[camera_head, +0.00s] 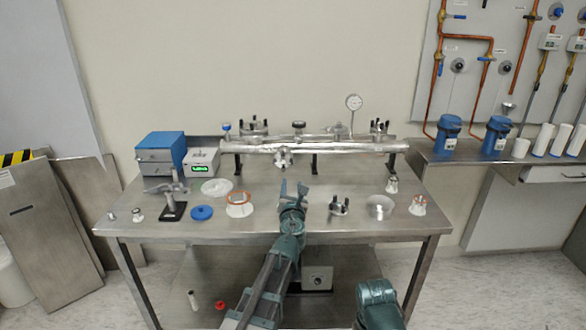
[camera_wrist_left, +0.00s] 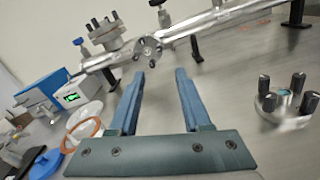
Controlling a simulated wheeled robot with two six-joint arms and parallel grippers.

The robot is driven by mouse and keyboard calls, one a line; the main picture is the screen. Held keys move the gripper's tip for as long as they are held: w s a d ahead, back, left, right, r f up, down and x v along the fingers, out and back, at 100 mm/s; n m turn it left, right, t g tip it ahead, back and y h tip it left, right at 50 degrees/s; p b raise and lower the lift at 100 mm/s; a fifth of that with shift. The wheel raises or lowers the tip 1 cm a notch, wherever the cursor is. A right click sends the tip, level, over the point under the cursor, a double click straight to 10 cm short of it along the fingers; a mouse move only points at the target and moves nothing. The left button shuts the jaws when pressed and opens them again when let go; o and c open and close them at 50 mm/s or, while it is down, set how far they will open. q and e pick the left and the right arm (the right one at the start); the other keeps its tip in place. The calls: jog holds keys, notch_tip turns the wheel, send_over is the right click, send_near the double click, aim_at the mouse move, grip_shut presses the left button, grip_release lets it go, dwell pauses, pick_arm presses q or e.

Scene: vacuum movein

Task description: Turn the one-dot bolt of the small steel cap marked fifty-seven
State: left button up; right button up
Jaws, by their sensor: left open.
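A small steel flange cap (camera_head: 284,158) sits on the front of the long steel pipe (camera_head: 345,146) in the head view. In the left wrist view this cap (camera_wrist_left: 149,48) is just beyond my fingertips, with small bolts around its rim. I cannot read a number or dots on it. A steel piece with black posts (camera_head: 338,208) stands on the bench right of my left gripper; it also shows in the left wrist view (camera_wrist_left: 284,104). My left gripper (camera_head: 292,188) is open and empty below and in front of the cap, apart from it.
A steel bench (camera_head: 265,222) holds everything. At left are a blue box (camera_head: 160,158), a meter with green display (camera_head: 203,161), a blue disc (camera_head: 202,212) and an orange ring (camera_head: 239,198). At right are a steel dish (camera_head: 380,206) and small fittings.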

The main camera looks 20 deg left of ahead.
aim_at(291, 163)
pick_arm(q)
jog(key=x, duration=1.3)
jog(key=shift+w+f, duration=0.1)
jog(key=shift+w, duration=0.05)
grip_shut()
